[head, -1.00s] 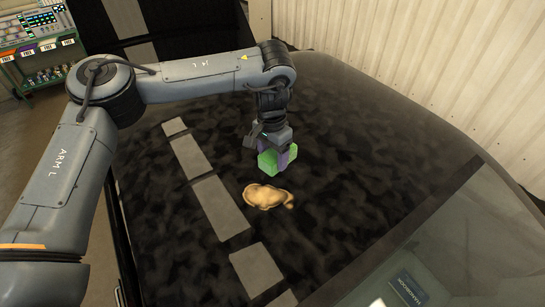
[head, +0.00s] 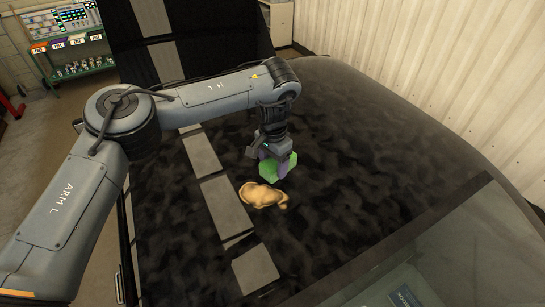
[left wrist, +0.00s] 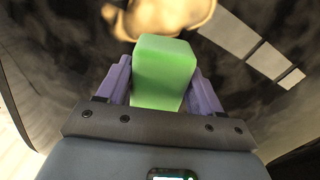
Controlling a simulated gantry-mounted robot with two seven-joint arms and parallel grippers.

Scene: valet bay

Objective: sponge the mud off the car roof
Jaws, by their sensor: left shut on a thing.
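The car roof (head: 350,190) is dark and mottled, with a stripe of grey blocks running along it. A tan mud patch (head: 262,195) lies on the roof and shows at the top of the left wrist view (left wrist: 165,14). My left gripper (head: 274,160) is shut on a green sponge (head: 281,168), with purple fingers on both sides of it in the left wrist view (left wrist: 163,80). The sponge is just beyond the mud in the head view, close to the roof; I cannot tell whether it touches the roof. My right gripper is not in view.
A pale corrugated wall (head: 420,70) runs along the right side. A green shelf cart (head: 80,55) with labelled bins stands at the back left. The windshield (head: 440,255) slopes at the lower right. The roof around the mud is clear.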

